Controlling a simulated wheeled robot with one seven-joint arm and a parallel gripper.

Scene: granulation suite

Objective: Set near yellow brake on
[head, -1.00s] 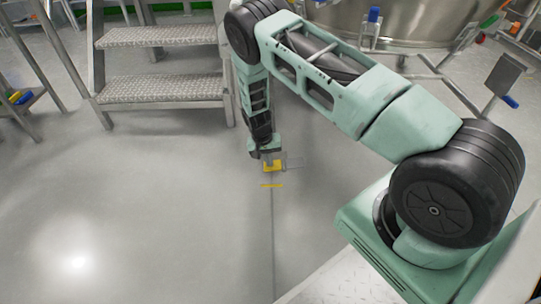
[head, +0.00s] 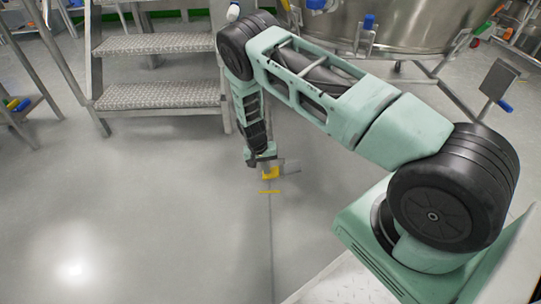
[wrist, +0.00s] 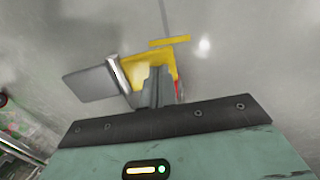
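My gripper (head: 264,163) points down at the end of my arm, low over the grey floor left of my base. A yellow block (head: 271,174) shows right at its tip, with a grey plate (head: 289,167) sticking out to the right. A thin yellow bar (head: 268,192) lies just in front. In the wrist view the grey fingers (wrist: 155,88) overlap the yellow block (wrist: 137,71); the plate (wrist: 90,84) is on its left and the yellow bar (wrist: 170,41) lies beyond, apart. A small red part (wrist: 179,91) is partly hidden. I cannot tell which yellow piece is the brake, or whether the fingers grip anything.
Metal steps (head: 160,95) stand behind and left of my gripper. A large steel vessel (head: 410,35) on a tubular frame stands behind my arm. A rack with coloured items (head: 17,104) is at the far left. The floor in front is clear.

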